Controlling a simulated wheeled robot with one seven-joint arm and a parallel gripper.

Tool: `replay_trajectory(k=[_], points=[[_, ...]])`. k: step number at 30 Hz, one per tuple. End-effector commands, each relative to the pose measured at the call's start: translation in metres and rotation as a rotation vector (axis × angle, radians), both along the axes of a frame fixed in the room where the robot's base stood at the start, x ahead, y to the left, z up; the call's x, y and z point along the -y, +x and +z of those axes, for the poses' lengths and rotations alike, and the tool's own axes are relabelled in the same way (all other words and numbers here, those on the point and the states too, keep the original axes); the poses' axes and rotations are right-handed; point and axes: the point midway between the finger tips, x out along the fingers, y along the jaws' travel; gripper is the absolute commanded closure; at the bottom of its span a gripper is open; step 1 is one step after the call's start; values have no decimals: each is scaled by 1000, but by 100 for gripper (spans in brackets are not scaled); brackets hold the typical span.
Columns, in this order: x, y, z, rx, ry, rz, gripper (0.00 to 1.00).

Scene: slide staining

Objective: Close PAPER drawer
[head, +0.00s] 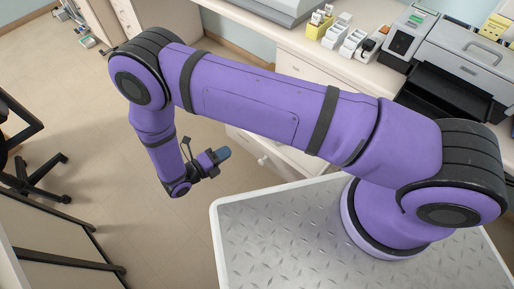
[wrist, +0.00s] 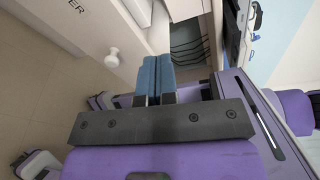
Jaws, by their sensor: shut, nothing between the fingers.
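The drawer labelled with letters ending in "ER" stands open; its pale front (wrist: 75,25) and round white knob (wrist: 112,57) show in the wrist view. The open inside (wrist: 187,42) shows dark, ribbed contents. In the head view, the drawer front with its knob (head: 263,160) is partly hidden by my arm. My gripper (head: 224,154) has its blue fingers shut and empty, left of the drawer front in the head view. In the wrist view the fingertips (wrist: 156,62) are right of the knob; I cannot tell whether they touch the drawer.
A counter (head: 290,45) above the drawers holds a printer (head: 460,60) and several small boxes (head: 335,30). An office chair (head: 30,160) stands at the far left. The tiled floor (head: 110,190) between them is clear.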

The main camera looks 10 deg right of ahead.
Motion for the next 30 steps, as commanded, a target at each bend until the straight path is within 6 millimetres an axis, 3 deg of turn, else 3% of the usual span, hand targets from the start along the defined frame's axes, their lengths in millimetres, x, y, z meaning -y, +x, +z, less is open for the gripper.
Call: replay_trajectory(k=[1, 6, 14, 20, 30], points=[[1, -9, -16, -26, -36, 33, 100], [3, -31, -54, -94, -133, 122, 100], [7, -44, -77, -137, -197, 178, 100], [22, -33, -77, -138, -198, 177, 100], [73, 4, -77, -138, -198, 175, 100]])
